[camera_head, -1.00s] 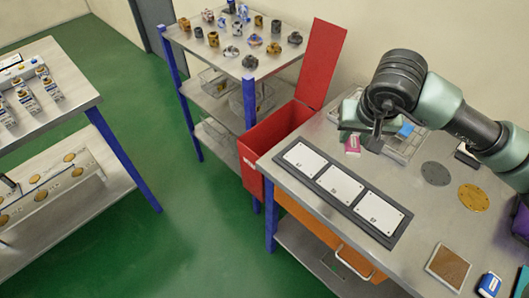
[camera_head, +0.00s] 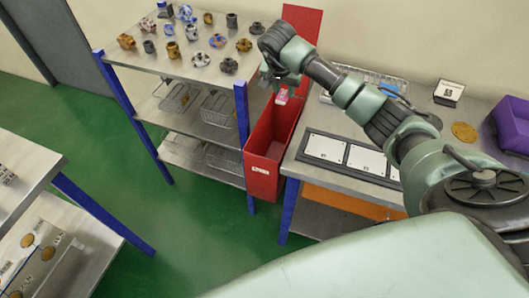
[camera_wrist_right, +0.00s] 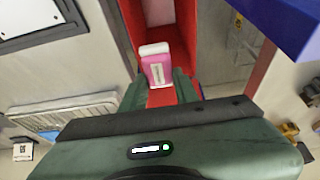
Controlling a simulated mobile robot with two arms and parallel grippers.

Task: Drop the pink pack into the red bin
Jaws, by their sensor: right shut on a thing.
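The pink pack (camera_head: 282,97) has a white end and a pale label. My right gripper (camera_head: 283,86) is shut on it and holds it above the opening of the red bin (camera_head: 262,172). In the right wrist view the pack (camera_wrist_right: 157,66) stands out between the fingers (camera_wrist_right: 160,90), with the red bin's walls (camera_wrist_right: 185,20) around and beyond it. The bin's red lid (camera_head: 303,22) stands open and upright at the back. The bin's floor is partly visible and looks empty. My left gripper is not in view.
A shelf rack (camera_head: 170,62) with several machined parts on top stands left of the bin. The workbench (camera_head: 300,172) with white plates in a dark frame is at its right. A purple bin (camera_head: 510,125) sits at the far right.

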